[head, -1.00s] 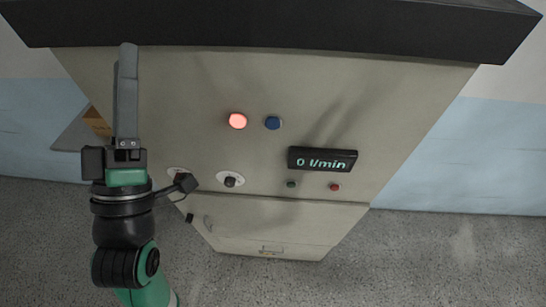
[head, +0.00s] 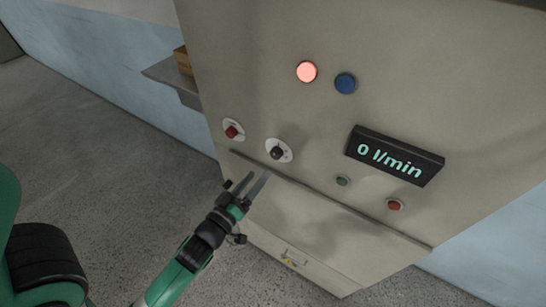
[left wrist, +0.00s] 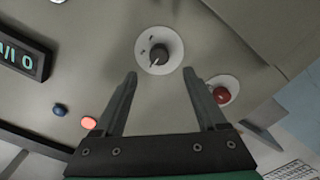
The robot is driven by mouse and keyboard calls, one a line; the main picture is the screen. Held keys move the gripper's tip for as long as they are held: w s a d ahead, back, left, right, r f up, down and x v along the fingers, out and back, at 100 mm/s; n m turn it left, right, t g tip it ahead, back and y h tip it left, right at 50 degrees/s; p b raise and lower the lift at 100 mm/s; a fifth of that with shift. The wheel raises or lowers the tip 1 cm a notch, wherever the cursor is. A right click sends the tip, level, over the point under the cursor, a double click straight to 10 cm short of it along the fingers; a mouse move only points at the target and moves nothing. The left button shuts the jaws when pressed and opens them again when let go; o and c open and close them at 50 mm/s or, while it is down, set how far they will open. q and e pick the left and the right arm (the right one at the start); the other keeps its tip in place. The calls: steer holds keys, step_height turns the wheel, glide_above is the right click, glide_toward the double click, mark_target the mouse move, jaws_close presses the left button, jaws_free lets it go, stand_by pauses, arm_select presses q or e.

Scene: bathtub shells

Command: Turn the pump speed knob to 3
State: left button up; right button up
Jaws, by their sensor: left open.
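The black knob (head: 277,152) sits on a white round dial on the cabinet front; it is also in the left wrist view (left wrist: 159,54), above and between the fingertips. Its dial marks are too small to read. My left gripper (head: 259,176) is open and empty, just below and left of the black knob in the head view. In the left wrist view its two fingers (left wrist: 160,73) point toward the knob, apart from it as far as I can tell. The display (head: 394,156) reads 0 l/min. My right gripper is not in view.
A red knob (head: 233,131) on a white plate is left of the black knob. A lit red button (head: 307,72) and a blue button (head: 345,83) are above. Small green (head: 342,181) and red (head: 395,204) buttons lie below the display. A grey shelf (head: 173,79) juts out at left.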

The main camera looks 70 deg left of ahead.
mark_target(274, 156)
arm_select(q)
steer(key=p+x, duration=0.1)
steer(key=x, duration=0.7)
steer(key=shift+w+a, duration=0.15)
steer(key=shift+w, duration=0.15)
steer(key=shift+c, duration=0.3)
jaws_close()
